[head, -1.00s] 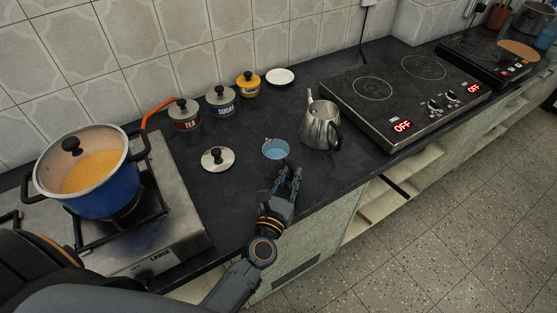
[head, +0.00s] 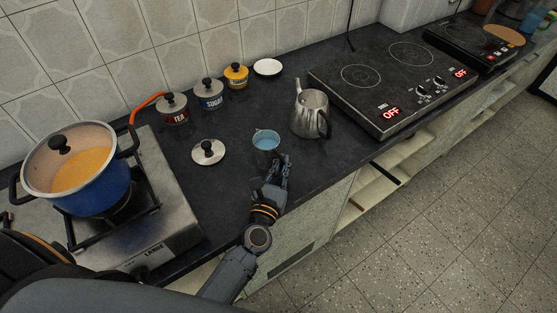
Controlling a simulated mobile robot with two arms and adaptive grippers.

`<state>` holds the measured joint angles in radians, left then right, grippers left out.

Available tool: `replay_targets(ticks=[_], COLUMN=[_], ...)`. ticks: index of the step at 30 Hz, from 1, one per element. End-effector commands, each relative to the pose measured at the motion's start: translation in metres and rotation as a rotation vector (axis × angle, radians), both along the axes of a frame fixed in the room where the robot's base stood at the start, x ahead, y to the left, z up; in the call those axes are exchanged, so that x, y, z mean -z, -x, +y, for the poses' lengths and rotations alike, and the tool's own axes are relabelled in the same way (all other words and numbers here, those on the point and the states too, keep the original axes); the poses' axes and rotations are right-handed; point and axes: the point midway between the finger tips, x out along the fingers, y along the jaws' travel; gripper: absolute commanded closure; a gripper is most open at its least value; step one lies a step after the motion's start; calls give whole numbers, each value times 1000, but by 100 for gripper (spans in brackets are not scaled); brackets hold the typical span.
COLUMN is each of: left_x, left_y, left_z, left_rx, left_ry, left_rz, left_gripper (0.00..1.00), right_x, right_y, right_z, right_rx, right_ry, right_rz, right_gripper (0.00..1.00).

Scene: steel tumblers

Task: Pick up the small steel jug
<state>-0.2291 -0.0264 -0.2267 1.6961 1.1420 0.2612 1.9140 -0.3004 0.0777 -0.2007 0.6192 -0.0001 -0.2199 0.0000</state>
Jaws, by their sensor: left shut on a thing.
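The small steel jug (head: 265,146), a little open vessel with a pale blue inside, is upright near the middle of the worktop in the head view. My left gripper (head: 276,168) comes from the front edge and is shut on the jug's near right side. The fingers cover part of its lower body, and I cannot tell whether its base is clear of the worktop. My right gripper is not in view.
A larger steel pot with a spout (head: 309,114) stands close behind to the right. A lid (head: 208,152) lies to the left, with canisters (head: 209,94) and a white saucer (head: 268,67) behind. A blue pot (head: 88,187) sits on the left stove; a hob (head: 381,84) is at right.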

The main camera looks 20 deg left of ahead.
Motion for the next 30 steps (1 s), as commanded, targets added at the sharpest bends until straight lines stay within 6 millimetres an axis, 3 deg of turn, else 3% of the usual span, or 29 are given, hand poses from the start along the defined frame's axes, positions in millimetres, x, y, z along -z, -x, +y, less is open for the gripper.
replay_targets(ticks=[15, 30], left_x=[-38, -86], left_y=[0, 42], left_z=[0, 11], left_rx=[-1, 0], left_ry=[0, -1], left_rz=[-3, -1], left_gripper=[100, 100], right_x=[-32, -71], right_y=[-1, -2], right_z=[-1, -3], right_rx=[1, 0], right_ry=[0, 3], right_rz=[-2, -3], right_gripper=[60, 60])
